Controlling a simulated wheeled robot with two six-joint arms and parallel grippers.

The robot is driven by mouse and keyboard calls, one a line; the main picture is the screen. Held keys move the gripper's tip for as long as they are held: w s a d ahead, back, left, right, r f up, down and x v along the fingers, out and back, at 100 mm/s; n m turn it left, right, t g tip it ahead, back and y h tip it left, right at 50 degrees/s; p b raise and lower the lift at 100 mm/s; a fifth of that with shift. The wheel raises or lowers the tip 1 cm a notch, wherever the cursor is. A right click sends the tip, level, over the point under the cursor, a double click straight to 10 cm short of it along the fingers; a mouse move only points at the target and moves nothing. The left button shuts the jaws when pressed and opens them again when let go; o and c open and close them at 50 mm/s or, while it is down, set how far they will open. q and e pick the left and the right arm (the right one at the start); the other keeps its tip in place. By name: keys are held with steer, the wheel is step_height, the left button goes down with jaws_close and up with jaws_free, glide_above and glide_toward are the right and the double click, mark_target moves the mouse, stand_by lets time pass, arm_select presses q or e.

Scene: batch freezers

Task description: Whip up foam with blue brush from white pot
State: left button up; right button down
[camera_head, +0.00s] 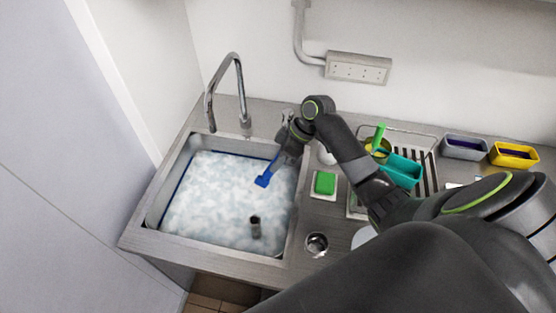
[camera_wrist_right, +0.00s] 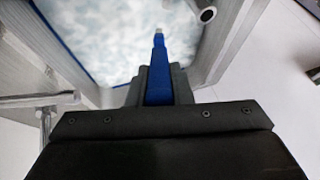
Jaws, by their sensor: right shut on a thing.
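The blue brush (camera_head: 264,178) is held by my right gripper (camera_head: 281,160), which is shut on it. The brush hangs tilted, its lower end at the foam surface. In the right wrist view the blue brush (camera_wrist_right: 158,68) stands between the fingers of the right gripper (camera_wrist_right: 156,84) and points towards the foam. White foam (camera_head: 205,195) fills the sink basin (camera_head: 152,212). A whitish round vessel (camera_head: 326,156), possibly the white pot, is partly hidden behind my right arm. My left gripper is not in view.
A dark cylinder (camera_head: 255,224) stands up out of the foam. The tap (camera_head: 238,85) arches over the back of the sink. A green sponge (camera_head: 324,183) and a metal cup (camera_head: 316,243) are right of the basin. A dish rack with a teal container (camera_head: 403,170) is further right.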

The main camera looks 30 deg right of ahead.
steer(key=shift+r, duration=0.1)
steer(key=shift+r, duration=2.4)
